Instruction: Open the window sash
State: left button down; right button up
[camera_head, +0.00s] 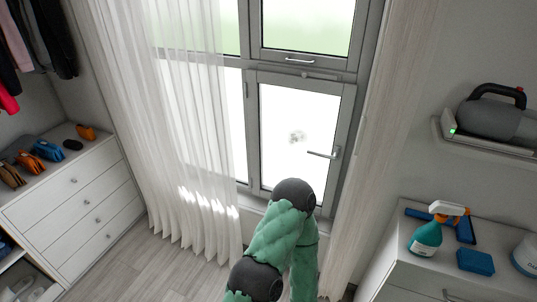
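The window has a grey frame with several panes. The lower right sash (339,135) sits flat in its frame and looks shut. Its lever handle (323,154) is on its right side and points left, roughly level. Above it is an upper sash (355,41) with a small bar handle (300,61) at its bottom edge. One of my green arms rises from the bottom in front of the window sill and bends back down. Its gripper is below the picture edge or hidden. No gripper shows, and nothing touches the sash handle.
A sheer white curtain (185,130) covers the window's left part; another curtain (385,110) hangs at the right. A white drawer unit (85,200) stands left. At right, a cabinet (410,292) holds a spray bottle (427,238) and blue sponge (475,262), below a shelf with a vacuum (490,118).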

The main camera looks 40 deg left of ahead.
aim_at(253, 86)
jog(key=u, duration=1.35)
